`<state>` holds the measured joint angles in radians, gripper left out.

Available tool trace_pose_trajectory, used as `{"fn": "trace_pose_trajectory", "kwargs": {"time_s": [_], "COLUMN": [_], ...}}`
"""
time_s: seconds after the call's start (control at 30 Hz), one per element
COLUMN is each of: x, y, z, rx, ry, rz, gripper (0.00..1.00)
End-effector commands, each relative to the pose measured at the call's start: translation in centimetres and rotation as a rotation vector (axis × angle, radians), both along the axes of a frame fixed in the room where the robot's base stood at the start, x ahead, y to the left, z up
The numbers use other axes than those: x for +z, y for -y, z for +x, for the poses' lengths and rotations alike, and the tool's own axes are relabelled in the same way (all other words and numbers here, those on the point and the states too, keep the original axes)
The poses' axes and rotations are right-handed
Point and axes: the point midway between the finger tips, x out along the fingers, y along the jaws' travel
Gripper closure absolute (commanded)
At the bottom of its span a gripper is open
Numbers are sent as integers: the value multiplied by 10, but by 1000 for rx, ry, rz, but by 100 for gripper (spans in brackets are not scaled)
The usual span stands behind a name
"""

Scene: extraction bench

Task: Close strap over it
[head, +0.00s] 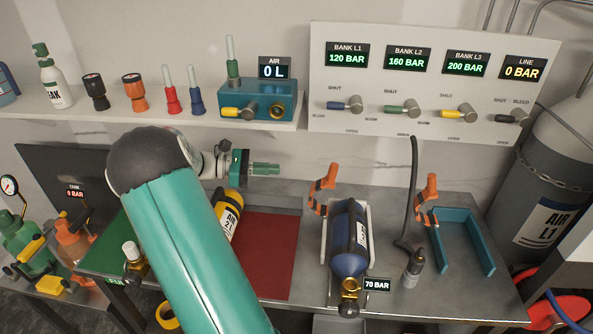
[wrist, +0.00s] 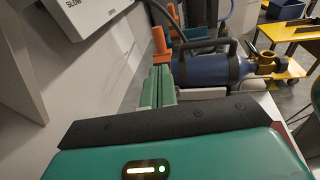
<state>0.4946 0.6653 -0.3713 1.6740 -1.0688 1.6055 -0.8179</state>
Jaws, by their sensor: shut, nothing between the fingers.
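A dark blue cylinder (head: 348,232) lies in a white cradle (head: 371,262) on the bench, with its brass valve toward the front edge. An orange strap (head: 321,188) stands upright and open at the back left of this cradle, not over the cylinder. My gripper (head: 272,169) is shut and empty, raised above the bench to the left of the strap. In the wrist view its green fingers (wrist: 163,86) point toward the orange strap (wrist: 159,42), and the blue cylinder (wrist: 212,69) lies to the right of them. The exact gap between fingertips and strap is hard to tell.
A teal cradle (head: 484,250) with a second upright orange strap (head: 427,196) stands empty at right. A dark hose (head: 412,190) hangs between the cradles. A yellow cylinder (head: 231,207) lies by a red mat (head: 268,255), partly behind my arm. The valve panel (head: 430,125) stands behind.

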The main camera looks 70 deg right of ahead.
Motion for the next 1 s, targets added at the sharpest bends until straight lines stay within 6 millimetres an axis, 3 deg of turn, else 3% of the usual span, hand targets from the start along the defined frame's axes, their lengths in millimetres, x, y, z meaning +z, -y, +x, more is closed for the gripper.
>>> {"fn": "trace_pose_trajectory", "kwargs": {"time_s": [0.6,0.8,1.0], "x": [-15,-17,-17], "y": [47,54,54], "z": [-102,-118,-120], "rx": [-6,-2,-1], "ry": [1,2,3], "rz": [3,1,1], "gripper": [100,100,100]}}
